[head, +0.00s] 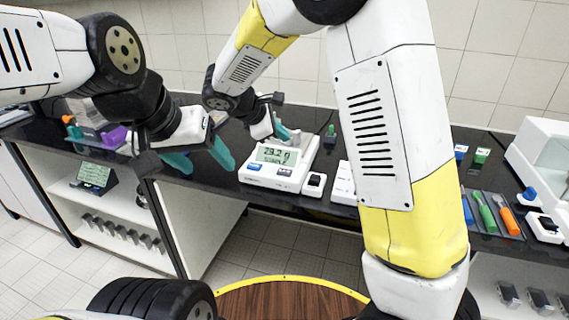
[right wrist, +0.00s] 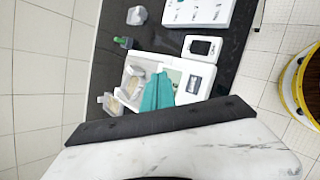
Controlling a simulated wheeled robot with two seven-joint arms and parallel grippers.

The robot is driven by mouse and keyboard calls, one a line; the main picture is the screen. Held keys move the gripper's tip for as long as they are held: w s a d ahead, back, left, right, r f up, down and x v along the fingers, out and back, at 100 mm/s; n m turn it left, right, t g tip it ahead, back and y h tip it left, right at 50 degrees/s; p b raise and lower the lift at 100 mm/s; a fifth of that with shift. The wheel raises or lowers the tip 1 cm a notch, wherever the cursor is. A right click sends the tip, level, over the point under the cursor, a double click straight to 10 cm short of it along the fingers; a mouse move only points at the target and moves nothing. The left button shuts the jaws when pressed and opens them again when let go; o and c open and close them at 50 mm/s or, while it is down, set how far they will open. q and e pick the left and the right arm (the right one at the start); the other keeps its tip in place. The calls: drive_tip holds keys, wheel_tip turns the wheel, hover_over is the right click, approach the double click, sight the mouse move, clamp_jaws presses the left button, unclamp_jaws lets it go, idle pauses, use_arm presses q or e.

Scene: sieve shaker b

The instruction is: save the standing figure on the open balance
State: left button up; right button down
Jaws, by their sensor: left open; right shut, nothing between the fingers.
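The open balance (head: 252,178) is a white unit on the black bench. Its lit display (head: 277,156) shows a figure that looks like 23.2 g, with a smaller line under it. A blue key (head: 254,167) and a paler key (head: 284,172) sit below the display. My right gripper (head: 286,134) is shut and empty above the back of the balance. In the right wrist view its teal fingers (right wrist: 158,91) overlap the balance (right wrist: 138,64) and hide part of its display; contact cannot be told. My left gripper (head: 200,163) is open and empty, left of the balance.
A small white box with a black window (head: 314,183) stands right of the balance. A green-topped item (head: 330,133) is behind. A tray of coloured tools (head: 492,214) and a white enclosed instrument (head: 543,150) are at right. My right arm hides the bench's middle.

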sight(282, 173)
drive_tip(key=shift+f, duration=4.4)
drive_tip(key=shift+f, duration=0.4)
drive_tip(key=shift+f, duration=0.5)
drive_tip(key=shift+r, duration=0.9)
drive_tip(key=shift+r, duration=0.1)
drive_tip(key=shift+r, duration=2.45)
